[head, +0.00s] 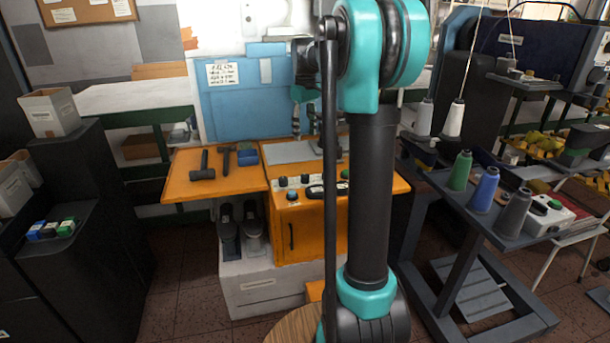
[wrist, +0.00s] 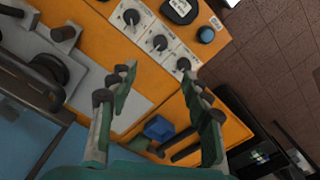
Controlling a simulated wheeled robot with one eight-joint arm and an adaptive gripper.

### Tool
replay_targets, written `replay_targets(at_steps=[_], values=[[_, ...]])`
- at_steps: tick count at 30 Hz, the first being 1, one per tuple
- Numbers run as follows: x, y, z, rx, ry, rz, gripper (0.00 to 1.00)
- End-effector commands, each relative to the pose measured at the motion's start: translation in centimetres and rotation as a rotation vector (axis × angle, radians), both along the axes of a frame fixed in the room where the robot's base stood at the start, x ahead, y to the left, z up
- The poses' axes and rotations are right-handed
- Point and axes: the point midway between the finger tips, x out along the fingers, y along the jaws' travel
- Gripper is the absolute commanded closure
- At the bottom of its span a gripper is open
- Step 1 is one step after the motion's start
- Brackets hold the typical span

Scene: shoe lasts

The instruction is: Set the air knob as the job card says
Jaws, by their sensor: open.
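Three black knobs on white scale plates stand in a row on the orange machine in the wrist view: one knob (wrist: 131,17), a middle knob (wrist: 159,42) and an end knob (wrist: 183,64). I cannot tell which is the air knob; their labels and settings are too small to read. The job card (head: 222,73) is a white sheet on the blue panel, its writing not legible. In the head view my gripper (head: 309,124) is partly behind my arm.
A blue button (wrist: 206,34) and a black labelled oval (wrist: 180,9) lie beside the knobs. Hammers (head: 203,167) and a blue box (head: 247,155) lie on the orange side shelf (head: 182,186). A thread-cone cart (head: 480,212) stands at the right.

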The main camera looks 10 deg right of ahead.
Motion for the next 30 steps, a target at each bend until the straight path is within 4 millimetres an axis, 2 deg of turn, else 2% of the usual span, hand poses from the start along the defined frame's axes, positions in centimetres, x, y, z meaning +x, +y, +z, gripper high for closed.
replay_targets(at_steps=[5,21,25,30], values=[[-0.1,0.0,-2.6,0.0,-0.001,-0.001,0.51],[0.0,0.0,-13.1,0.0,-0.001,-0.001,0.51],[-0.1,0.0,-15.1,0.0,-0.001,-0.001,0.51],[-0.1,0.0,-16.5,0.0,-0.001,-0.002,0.51]])
